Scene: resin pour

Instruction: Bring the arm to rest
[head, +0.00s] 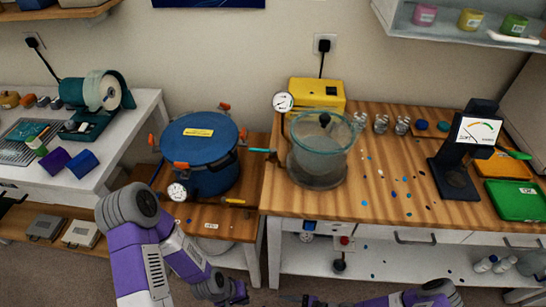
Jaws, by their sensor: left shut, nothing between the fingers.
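My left arm (150,262) comes in from the lower left, bends at a grey joint and reaches down to the right. My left gripper (238,292) is low at the bottom of the view, in front of the low wooden stand, shut and empty. It is apart from the furniture and touches nothing that I can see. My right arm (415,297) shows only in part along the bottom edge. My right gripper (300,299) points left there, cut by the frame, and its jaws are too small to read.
A blue pressure pot (200,150) with a gauge stands on the low stand (230,222). A clear vacuum chamber (320,150), a yellow pump (318,94), a dark scale-like stand (455,170) and a green tray (517,200) stand on the wooden bench (330,203). A white table (95,178) is left.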

